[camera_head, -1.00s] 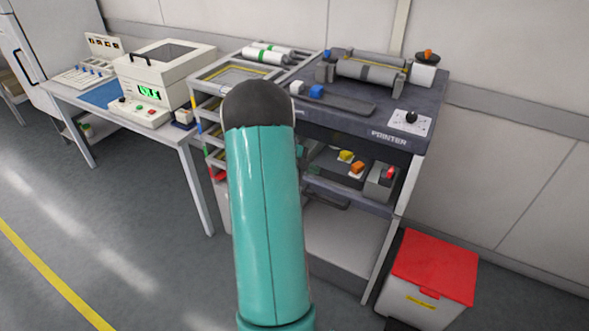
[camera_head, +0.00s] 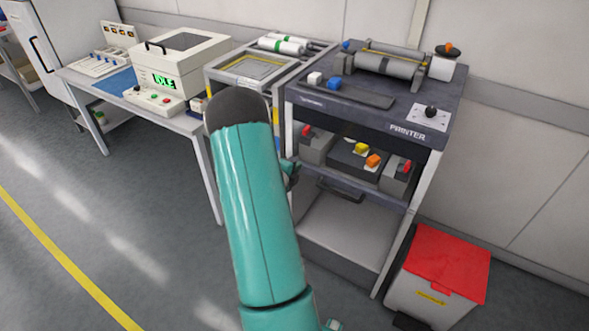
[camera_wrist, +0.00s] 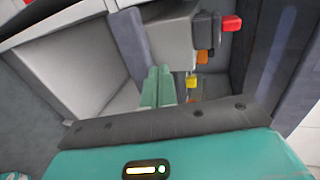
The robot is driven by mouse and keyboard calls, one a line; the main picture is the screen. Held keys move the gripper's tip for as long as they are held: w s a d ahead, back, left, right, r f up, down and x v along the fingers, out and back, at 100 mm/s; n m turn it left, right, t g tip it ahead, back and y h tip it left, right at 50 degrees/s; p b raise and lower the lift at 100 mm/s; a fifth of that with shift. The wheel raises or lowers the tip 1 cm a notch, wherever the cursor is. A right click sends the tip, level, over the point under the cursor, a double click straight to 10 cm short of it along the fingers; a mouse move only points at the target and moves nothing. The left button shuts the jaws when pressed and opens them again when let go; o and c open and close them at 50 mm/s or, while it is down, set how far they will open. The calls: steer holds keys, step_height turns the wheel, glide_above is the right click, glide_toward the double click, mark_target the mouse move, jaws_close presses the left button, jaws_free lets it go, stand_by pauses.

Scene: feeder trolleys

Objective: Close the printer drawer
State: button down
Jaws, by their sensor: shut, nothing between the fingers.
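The printer (camera_head: 408,132) is a dark-topped trolley with white legs. Its drawer (camera_head: 388,196) is the grey level below the top, with a dark handle (camera_head: 340,191) on its front. The drawer front looks close to the trolley's front legs; I cannot tell whether it is fully in. My gripper (camera_head: 290,172) is mostly hidden behind my teal arm, near the drawer's left end. In the wrist view my green gripper fingers (camera_wrist: 159,73) are together and empty, close to the grey drawer front (camera_wrist: 139,45); contact is unclear.
Red-handled grey blocks (camera_head: 398,176), a yellow block (camera_head: 361,148) and an orange block (camera_head: 373,161) sit at drawer level. A red-lidded bin (camera_head: 447,262) stands at the right. A rack trolley (camera_head: 222,83) adjoins on the left. The floor at left is clear.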

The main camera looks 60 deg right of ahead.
mark_target(309, 156)
steer(key=x, duration=0.6)
steer(key=shift+d, duration=0.15)
steer(key=d, duration=0.4)
steer(key=shift+s+d+f, duration=0.1)
steer(key=shift+s, duration=0.15)
steer(key=shift+d+r, duration=0.15)
steer(key=shift+r, duration=0.1)
steer(key=shift+s, duration=0.1)
